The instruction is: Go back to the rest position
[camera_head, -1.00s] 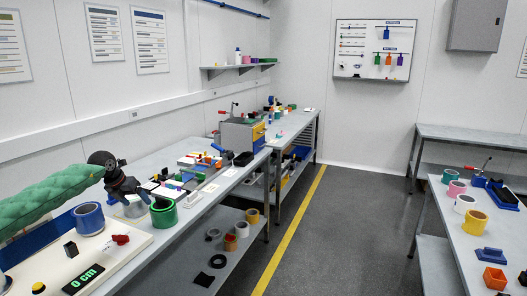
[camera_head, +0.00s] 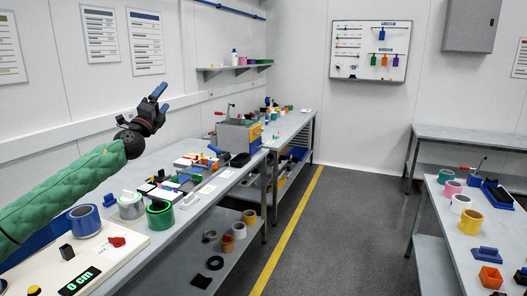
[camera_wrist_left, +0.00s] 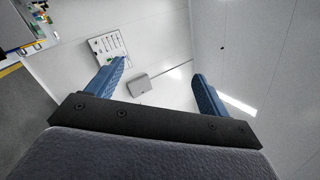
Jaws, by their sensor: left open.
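My left gripper (camera_head: 158,99) is raised above the left workbench in the head view, on a green-sleeved arm coming in from the left. Its two blue fingers are spread apart with nothing between them. In the left wrist view the open fingers (camera_wrist_left: 155,88) frame the wall, the tool board (camera_wrist_left: 108,46) and the grey wall cabinet (camera_wrist_left: 138,85). The gripper touches nothing. My right gripper is not in view.
Below the left arm, the left bench holds a blue tape roll (camera_head: 84,220), a silver roll (camera_head: 130,205), a green roll (camera_head: 160,214) and a display panel (camera_head: 80,281). A right bench (camera_head: 445,225) carries more rolls. The floor aisle (camera_head: 345,225) between is clear.

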